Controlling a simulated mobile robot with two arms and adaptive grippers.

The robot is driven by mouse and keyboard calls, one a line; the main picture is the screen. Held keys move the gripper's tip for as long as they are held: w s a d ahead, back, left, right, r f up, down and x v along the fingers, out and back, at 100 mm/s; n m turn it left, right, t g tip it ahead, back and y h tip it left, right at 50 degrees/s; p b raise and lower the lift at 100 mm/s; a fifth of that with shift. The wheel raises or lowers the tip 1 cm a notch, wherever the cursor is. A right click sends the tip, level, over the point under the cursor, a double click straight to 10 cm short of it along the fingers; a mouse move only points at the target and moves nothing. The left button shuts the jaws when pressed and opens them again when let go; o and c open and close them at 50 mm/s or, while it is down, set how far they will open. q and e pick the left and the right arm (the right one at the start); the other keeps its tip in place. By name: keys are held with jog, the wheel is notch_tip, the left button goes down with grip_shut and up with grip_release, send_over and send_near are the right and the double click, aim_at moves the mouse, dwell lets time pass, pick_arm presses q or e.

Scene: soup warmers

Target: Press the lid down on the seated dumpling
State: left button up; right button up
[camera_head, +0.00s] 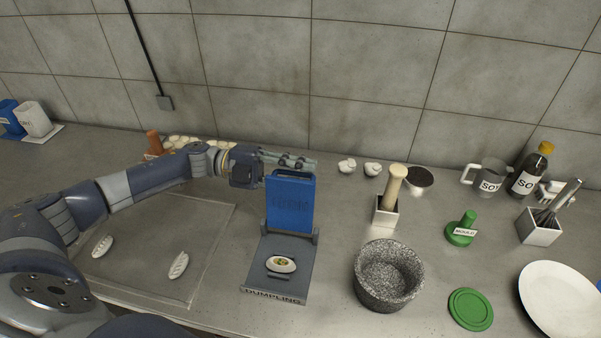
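The dumpling press has a dark grey base (261,265) labelled DUMPLING at its front edge. A pale dumpling (281,264) with green filling sits on this base. The blue lid (290,203) stands upright at the back of the base, raised clear of the dumpling. My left gripper (300,163) is at the top edge of the lid, its fingers pointing right and lying close together, with nothing seen between them. Whether the fingers touch the lid cannot be told. My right gripper is not in view.
A stone mortar (387,303) and a box with a wooden pestle (394,188) stand right of the press. A green mould (461,231), green disc (470,309) and white plate (562,300) are further right. Two shaped dumplings (179,265) (102,246) lie on the board at left.

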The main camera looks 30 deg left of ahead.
pick_arm(q)
grip_shut()
